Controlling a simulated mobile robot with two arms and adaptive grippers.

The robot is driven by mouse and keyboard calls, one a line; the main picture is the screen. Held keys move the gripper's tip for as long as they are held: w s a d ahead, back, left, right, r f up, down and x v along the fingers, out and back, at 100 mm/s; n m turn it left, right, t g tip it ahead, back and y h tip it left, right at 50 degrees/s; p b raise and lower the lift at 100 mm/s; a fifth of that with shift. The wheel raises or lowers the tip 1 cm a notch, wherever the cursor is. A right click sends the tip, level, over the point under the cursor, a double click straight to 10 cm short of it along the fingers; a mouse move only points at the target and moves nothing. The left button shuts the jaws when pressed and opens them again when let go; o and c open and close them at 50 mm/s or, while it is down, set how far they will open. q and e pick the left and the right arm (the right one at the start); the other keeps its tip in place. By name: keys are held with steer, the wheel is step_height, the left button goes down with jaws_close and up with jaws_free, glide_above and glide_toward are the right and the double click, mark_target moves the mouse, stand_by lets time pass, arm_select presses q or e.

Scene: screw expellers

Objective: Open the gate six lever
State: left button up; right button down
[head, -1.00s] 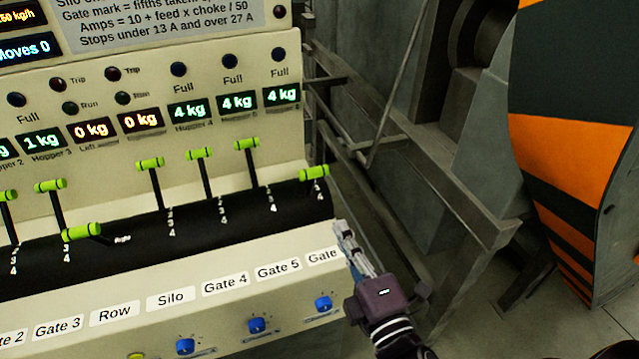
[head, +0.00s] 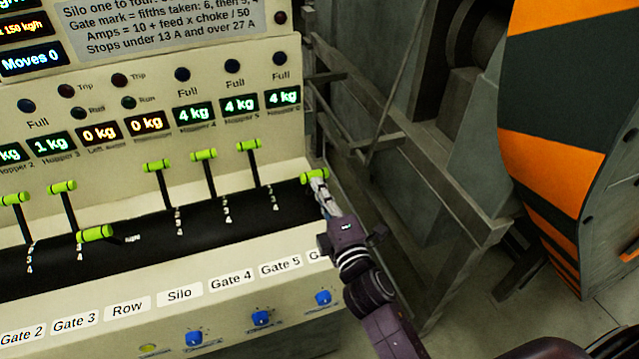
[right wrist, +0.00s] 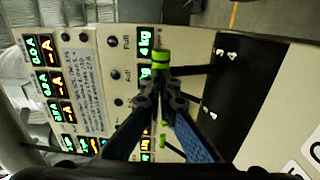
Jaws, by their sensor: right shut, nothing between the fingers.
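The gate six lever has a green crossbar handle (head: 309,176) at the right end of the black lever drum. It sits lower and nearer the front than the gate 5 lever handle (head: 249,145). My right gripper (head: 317,185) is shut and empty, with its fingertips at the handle and covering part of it. The handle (right wrist: 160,56) also shows in the right wrist view, just beyond the tips of my right gripper (right wrist: 160,72). Whether they touch, I cannot tell. The Gate 6 label is mostly hidden by my arm. My left gripper is out of view.
The gate 4 lever (head: 203,155) and silo lever (head: 158,165) stand upright to the left. The row lever (head: 95,233) lies low. Blue knobs (head: 261,318) line the front panel. A metal frame and an orange-striped guard (head: 550,180) stand at the right.

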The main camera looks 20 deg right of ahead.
stand_by(0.3)
steer(key=shift+w+r+p, duration=0.3)
steer(key=shift+w+r, duration=0.15)
steer(key=shift+w, duration=0.05)
steer(key=shift+w+r, duration=0.15)
steer(key=shift+w, duration=0.2)
